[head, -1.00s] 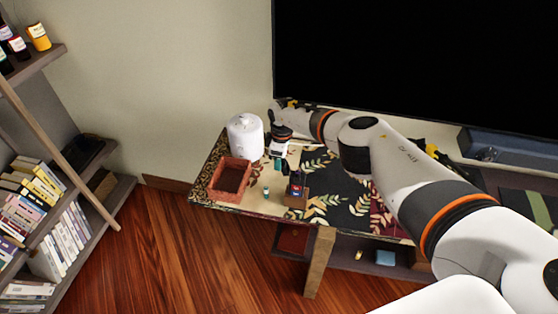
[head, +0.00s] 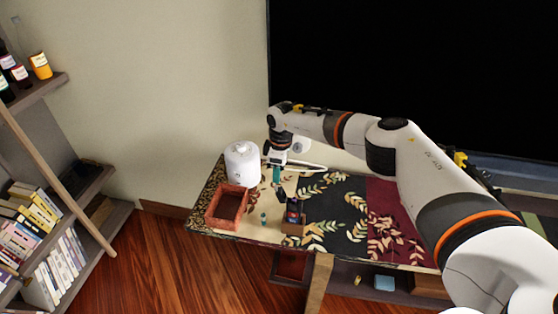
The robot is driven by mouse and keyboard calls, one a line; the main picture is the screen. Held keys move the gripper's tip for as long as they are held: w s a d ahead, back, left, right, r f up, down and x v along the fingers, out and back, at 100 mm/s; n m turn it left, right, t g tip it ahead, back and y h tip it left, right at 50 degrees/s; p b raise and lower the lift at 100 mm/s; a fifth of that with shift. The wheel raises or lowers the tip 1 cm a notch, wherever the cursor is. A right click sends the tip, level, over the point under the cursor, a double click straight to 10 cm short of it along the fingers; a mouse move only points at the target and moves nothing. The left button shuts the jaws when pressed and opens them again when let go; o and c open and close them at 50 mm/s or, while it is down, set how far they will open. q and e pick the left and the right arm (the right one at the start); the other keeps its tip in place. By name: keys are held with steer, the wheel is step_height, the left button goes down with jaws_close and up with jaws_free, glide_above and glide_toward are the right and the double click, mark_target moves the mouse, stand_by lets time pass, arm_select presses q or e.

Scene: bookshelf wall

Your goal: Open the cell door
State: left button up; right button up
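No cell door can be made out in this view. A small dark item with red and blue parts (head: 292,210) stands on a brown block (head: 292,228) near the table's front edge. My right gripper (head: 277,178) points down over the table, just behind and left of this item. A teal part shows at its tip; the fingers are too small to tell open from shut. A white rounded canister (head: 241,164) stands left of the gripper. A brick-red open box (head: 209,215) is in front of the canister. My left gripper is not in view.
The patterned table (head: 345,222) is mostly clear right of the block. A small teal bottle (head: 264,219) stands between box and block. A large black screen (head: 420,80) rises behind. A bookshelf (head: 118,215) stands at far left.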

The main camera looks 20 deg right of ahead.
step_height(320, 180, up, 4)
steer(key=shift+s+d+f, duration=0.1)
steer(key=shift+f, duration=0.1)
stand_by(0.3)
